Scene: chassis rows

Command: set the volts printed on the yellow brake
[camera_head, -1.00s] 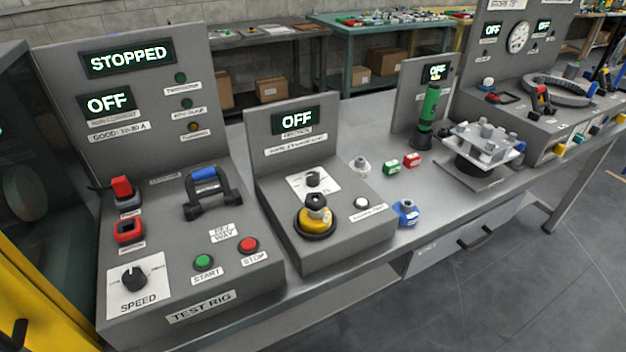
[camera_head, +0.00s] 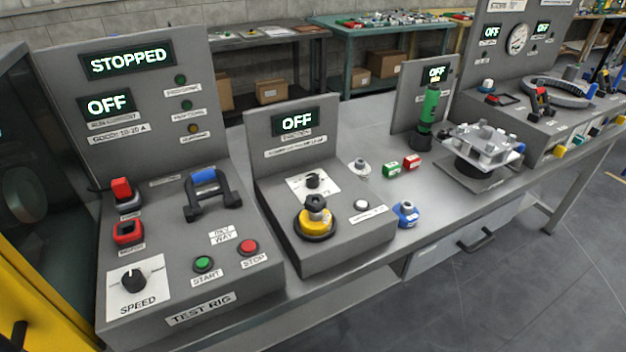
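A yellow round part with a dark knob on top, which looks like the yellow brake (camera_head: 316,221), sits on a dark round seat on the middle grey console (camera_head: 337,244). Any print on it is too small to read. Behind it on the same console is a black knob (camera_head: 313,181) on a white dial plate (camera_head: 324,188). The display above (camera_head: 297,121) reads OFF. A white round button (camera_head: 361,205) lies to the right of the yellow part. Neither of my grippers shows in the head view.
The test rig (camera_head: 203,305) at left shows STOPPED and OFF, with a SPEED knob (camera_head: 133,281), START and STOP buttons. On the bench right of the middle console are a blue part (camera_head: 405,214), a grey-white part (camera_head: 362,168), and small green (camera_head: 392,169) and red (camera_head: 412,162) blocks.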

